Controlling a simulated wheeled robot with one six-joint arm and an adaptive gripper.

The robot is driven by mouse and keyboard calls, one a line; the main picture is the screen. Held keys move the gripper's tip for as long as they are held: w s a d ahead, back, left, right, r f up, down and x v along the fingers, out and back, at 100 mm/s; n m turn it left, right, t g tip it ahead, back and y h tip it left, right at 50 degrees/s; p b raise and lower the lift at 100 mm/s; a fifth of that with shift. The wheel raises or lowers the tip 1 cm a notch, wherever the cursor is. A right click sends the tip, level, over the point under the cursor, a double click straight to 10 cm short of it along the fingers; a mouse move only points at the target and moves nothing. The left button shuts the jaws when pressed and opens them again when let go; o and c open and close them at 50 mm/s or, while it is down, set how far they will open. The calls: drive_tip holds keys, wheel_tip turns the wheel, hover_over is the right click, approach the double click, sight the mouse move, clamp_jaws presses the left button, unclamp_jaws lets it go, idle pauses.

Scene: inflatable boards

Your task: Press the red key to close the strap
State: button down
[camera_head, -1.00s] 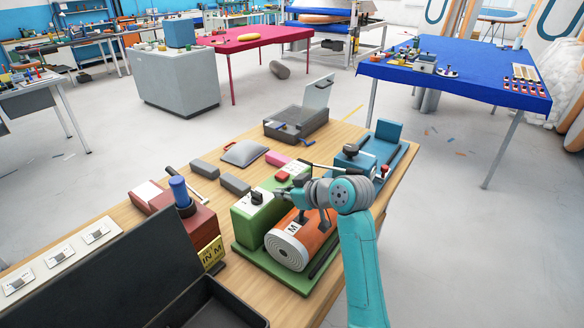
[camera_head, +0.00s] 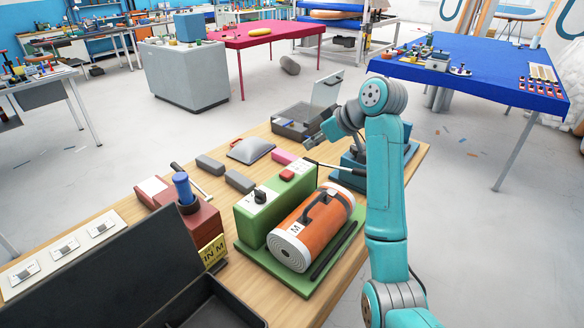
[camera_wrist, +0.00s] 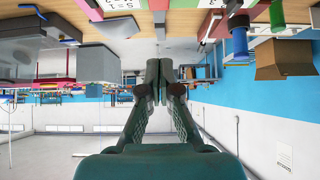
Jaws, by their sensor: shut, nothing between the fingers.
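A red key (camera_head: 287,174) sits on top of the far end of a green box (camera_head: 262,215). A black knob (camera_head: 260,196) stands on the same box. Next to it lies an orange roll (camera_head: 312,225) with a pale, ringed end and a white label. A dark strap (camera_head: 322,208) arches over the roll; I cannot tell whether it is fastened. My gripper (camera_head: 317,138) is raised beyond the roll and key, apart from both, partly hidden by my wrist. In the wrist view, my gripper (camera_wrist: 165,68) is shut and empty.
A teal device (camera_head: 362,172) stands behind my arm. A grey open-lidded box (camera_head: 300,122), a grey cushion (camera_head: 250,151) and grey blocks lie further back. A red box with a blue cylinder (camera_head: 183,188) stands left. A black case (camera_head: 90,270) fills the front left.

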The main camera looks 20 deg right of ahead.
hover_over(284, 172)
drive_tip(key=s+d, duration=0.1)
drive_tip(key=s, duration=0.1)
drive_tip(key=f, duration=0.7)
drive_tip(key=shift+d+f, duration=0.1)
drive_tip(key=shift+d, duration=0.1)
wheel_tip(284, 172, down, 2)
drive_tip(key=shift+d+f, duration=0.1)
drive_tip(key=shift+f, duration=0.85)
